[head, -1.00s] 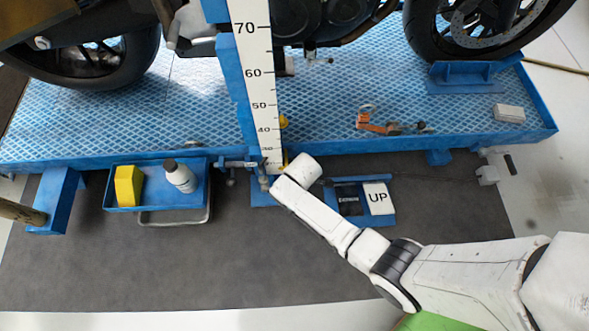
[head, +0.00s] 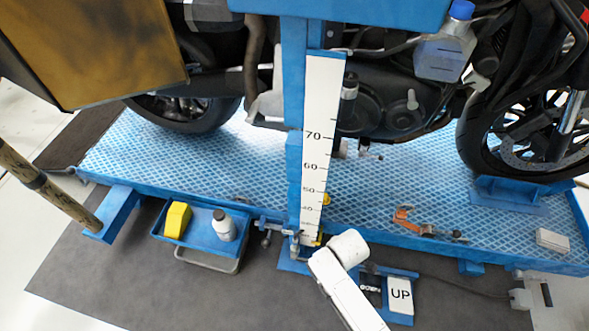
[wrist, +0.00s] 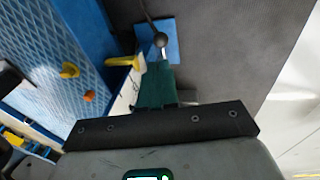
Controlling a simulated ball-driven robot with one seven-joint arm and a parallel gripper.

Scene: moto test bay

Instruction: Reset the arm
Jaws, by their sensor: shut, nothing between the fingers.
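My white arm (head: 345,285) reaches up from the bottom of the head view, its rounded end near the foot of the numbered scale (head: 317,150). My gripper is hidden there. In the wrist view my gripper (wrist: 157,72) shows as dark green fingers closed together, with nothing between them. Just beyond the fingertips is a dark round knob (wrist: 160,40) on a rod, over a blue plate (wrist: 170,55). A yellow handle (wrist: 123,62) lies left of the fingers. I cannot tell whether the fingers touch any of these.
A motorcycle (head: 385,110) stands on the blue lift platform (head: 265,165). An UP pedal (head: 400,293) is right of my arm. Dark mat (head: 110,275) lies clear at lower left.

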